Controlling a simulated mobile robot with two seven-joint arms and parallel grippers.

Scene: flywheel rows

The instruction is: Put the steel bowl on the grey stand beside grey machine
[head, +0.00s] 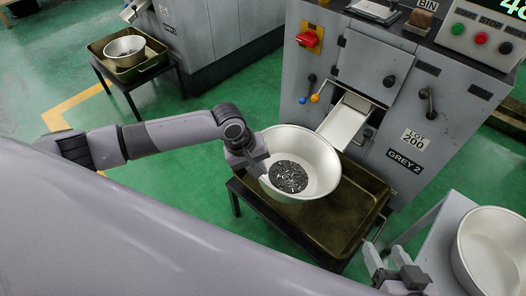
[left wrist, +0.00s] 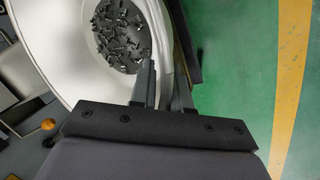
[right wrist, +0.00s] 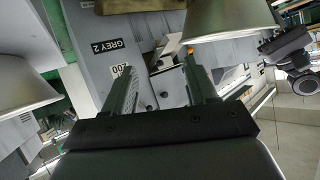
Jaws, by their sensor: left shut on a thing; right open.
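A steel bowl (head: 325,165) with small dark metal parts in it is held by its left rim in my left gripper (head: 256,160). It is over the brass-coloured tray, below the machine's chute. The left wrist view shows the fingers (left wrist: 160,88) closed on the rim of this bowl (left wrist: 85,85). A grey stand (head: 432,238) is at the lower right, beside the grey machine (head: 400,75) labelled GREY 2. A second steel bowl (head: 497,250), with no parts visible inside, is on this stand. My right gripper (head: 390,262) is open and empty, left of that bowl.
The brass tray (head: 345,235) rests on a dark low frame. The chute (head: 344,120) sticks out of the machine just behind the held bowl. Another bowl (head: 125,48) in a tray stands at the upper left by a second machine. Green floor (head: 170,185) is clear between them.

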